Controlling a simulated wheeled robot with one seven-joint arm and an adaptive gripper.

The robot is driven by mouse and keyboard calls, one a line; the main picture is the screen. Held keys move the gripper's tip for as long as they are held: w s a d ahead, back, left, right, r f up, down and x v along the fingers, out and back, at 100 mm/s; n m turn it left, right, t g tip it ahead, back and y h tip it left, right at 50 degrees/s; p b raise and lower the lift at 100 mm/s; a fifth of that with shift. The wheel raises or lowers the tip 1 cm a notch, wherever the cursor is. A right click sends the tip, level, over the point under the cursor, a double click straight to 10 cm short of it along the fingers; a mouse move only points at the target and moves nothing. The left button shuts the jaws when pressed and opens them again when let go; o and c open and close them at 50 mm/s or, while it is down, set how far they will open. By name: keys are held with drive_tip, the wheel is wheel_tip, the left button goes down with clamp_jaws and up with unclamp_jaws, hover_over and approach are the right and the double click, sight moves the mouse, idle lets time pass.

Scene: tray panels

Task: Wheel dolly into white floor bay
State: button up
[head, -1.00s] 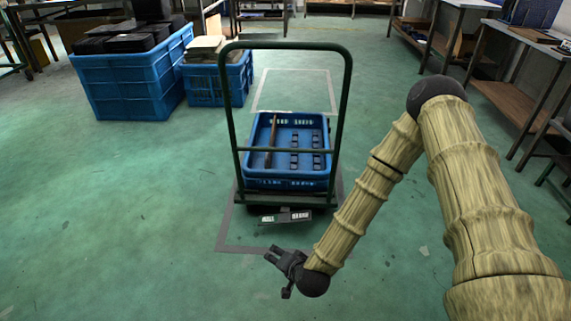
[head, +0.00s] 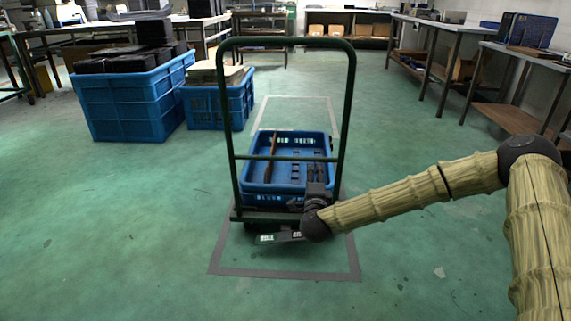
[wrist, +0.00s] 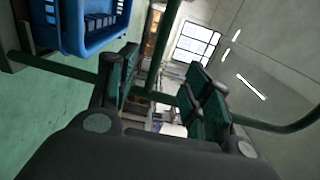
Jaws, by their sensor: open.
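The dolly (head: 235,170) has a dark green hoop handle with a crossbar and carries a blue crate (head: 250,195). A brown stick and dark items lie in the crate. The dolly stands in the far part of a grey floor outline (head: 285,274). The white floor bay (head: 296,98) is beyond it, its near part hidden by the crate and handle. My gripper (head: 317,190) is at the handle's lower right, in front of the crate. In the wrist view my gripper (wrist: 160,82) is open, with a green handle bar (wrist: 62,68) crossing at its fingers. I cannot tell whether they touch.
Two blue crates, a large one (head: 130,105) with black boxes and a smaller one (head: 215,108), stand left of the dolly. Metal tables (head: 450,30) line the right side. Shelves with boxes (head: 335,29) are at the back. The floor on both sides is open.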

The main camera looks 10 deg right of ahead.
sight(313, 161)
drive_tip(key=b+x, duration=0.1)
drive_tip(key=x, duration=1)
drive_tip(key=shift+w+d+f+b, duration=0.1)
drive_tip(key=shift+w+b, duration=0.2)
drive_tip(key=shift+b, duration=0.05)
clamp_jaws()
